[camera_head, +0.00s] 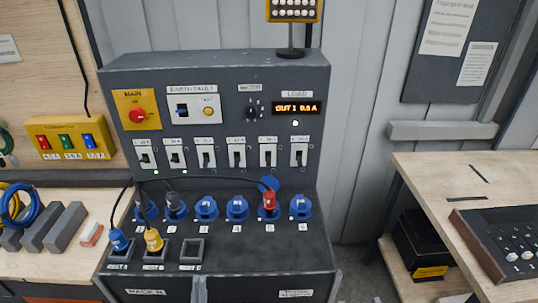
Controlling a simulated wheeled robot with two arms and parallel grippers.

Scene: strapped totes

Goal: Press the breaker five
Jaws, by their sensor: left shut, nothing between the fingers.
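Breaker five (267,157) is the fifth white switch from the left in the breaker row on the grey panel (225,82). It has a dark lever and a small label above; I see no lit lamp beside it. Green lamps glow by the first breaker (145,158) and second breaker (176,158). Below breaker five, a red plug (269,200) sits in the fifth blue socket, its lid raised. My left gripper (199,281) shows only as a narrow grey tip at the bottom edge, shut and empty, well below the breakers. My right gripper is out of view.
A red main knob (138,115) and an orange display (296,108) sit above the breakers. A dark cable crosses above the sockets. Blue plug (120,240) and yellow plug (153,240) stand in rests. Wooden benches flank the panel. The space before the breakers is clear.

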